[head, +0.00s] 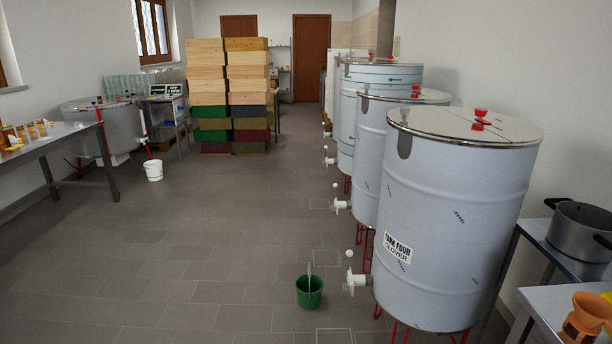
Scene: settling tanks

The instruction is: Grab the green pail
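The green pail (309,293) stands upright on the tiled floor in the head view, low and right of the middle. A thin pale upright thing shows at its mouth; I cannot tell exactly what it is. The pail is just left of the white tap (356,281) of the nearest tank, labelled "TANK FOUR CLOVER" (440,200). Neither of my grippers shows in the head view.
More tanks (392,140) line the right side on red legs. A steel table (55,140) with jars stands at left, near a white pail (153,170). Stacked wooden boxes (207,85) stand at the back. A pot (580,230) sits at right. The middle floor (200,230) is clear.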

